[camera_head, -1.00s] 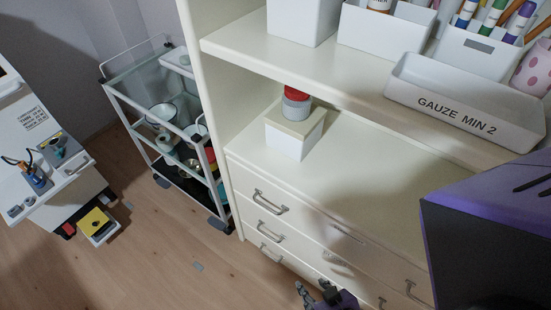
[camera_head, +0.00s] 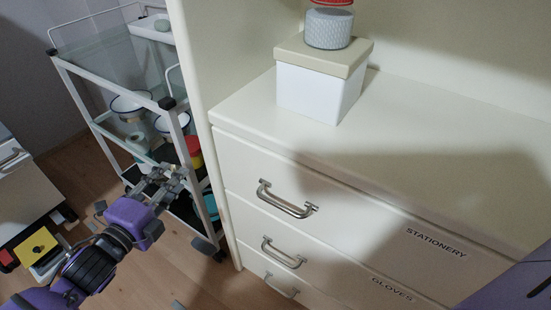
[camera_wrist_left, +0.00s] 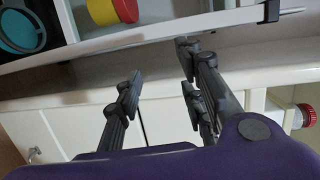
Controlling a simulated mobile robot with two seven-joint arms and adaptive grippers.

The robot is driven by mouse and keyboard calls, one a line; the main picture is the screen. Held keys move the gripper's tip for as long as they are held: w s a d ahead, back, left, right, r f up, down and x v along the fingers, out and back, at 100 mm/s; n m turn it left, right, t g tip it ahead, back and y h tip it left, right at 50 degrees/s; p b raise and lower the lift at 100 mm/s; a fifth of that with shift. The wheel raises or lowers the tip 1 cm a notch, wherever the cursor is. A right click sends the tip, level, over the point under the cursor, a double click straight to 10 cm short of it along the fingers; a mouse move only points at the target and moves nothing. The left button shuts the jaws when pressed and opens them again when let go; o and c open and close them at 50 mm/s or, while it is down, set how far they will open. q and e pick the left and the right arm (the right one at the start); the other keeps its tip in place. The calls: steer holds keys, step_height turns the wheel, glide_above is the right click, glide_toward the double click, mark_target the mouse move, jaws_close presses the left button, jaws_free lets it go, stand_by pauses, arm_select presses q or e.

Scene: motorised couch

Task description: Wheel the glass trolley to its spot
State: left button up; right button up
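The glass trolley (camera_head: 84,101) has a white frame and glass shelves, and stands left of the cream cabinet. It carries bowls (camera_head: 131,104), a red and yellow container (camera_head: 194,152) and other items. My left gripper (camera_head: 170,178) is in front of the trolley's near side, by its lower shelves. In the left wrist view, my left gripper's fingers (camera_wrist_left: 161,64) are apart with nothing between them. A white trolley rail (camera_wrist_left: 160,36) lies just beyond the fingertips; I cannot tell whether they touch it. My right gripper is not in view.
The cream drawer cabinet (camera_head: 330,185) stands close to the trolley's right side, with a lidded box (camera_head: 318,88) on top. A white unit (camera_head: 25,195) and a yellow-topped item (camera_head: 38,246) are at the left. Some wooden floor (camera_head: 160,268) is clear in front.

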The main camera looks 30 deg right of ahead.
mark_target(178, 150)
arm_select(q)
steer(key=w+m+b, duration=0.1)
steer(key=w+m, duration=0.1)
steer(key=w+m+h+b, duration=0.1)
steer(key=w+m+b, duration=0.1)
steer(key=m, duration=0.1)
steer(key=w+m+b, duration=0.1)
steer(key=m, duration=0.1)
steer(key=shift+w+a+f+m+g, duration=0.15)
steer(key=shift+w+a+m+g, duration=0.15)
steer(key=shift+w+g, duration=0.1)
steer(key=m, duration=0.4)
steer(key=r+m+g+h+b, duration=0.1)
steer(key=m, duration=0.3)
steer(key=m+h+b, duration=0.1)
steer(key=m, duration=0.4)
steer(key=shift+w+a+r+g, duration=0.2)
steer(key=shift+a+r+g, duration=0.05)
steer(key=shift+r+g, duration=0.1)
steer(key=b+x, duration=0.2)
steer(key=x, duration=0.5)
steer(key=shift+r, duration=0.1)
steer(key=shift+c, duration=0.4)
jaws_close()
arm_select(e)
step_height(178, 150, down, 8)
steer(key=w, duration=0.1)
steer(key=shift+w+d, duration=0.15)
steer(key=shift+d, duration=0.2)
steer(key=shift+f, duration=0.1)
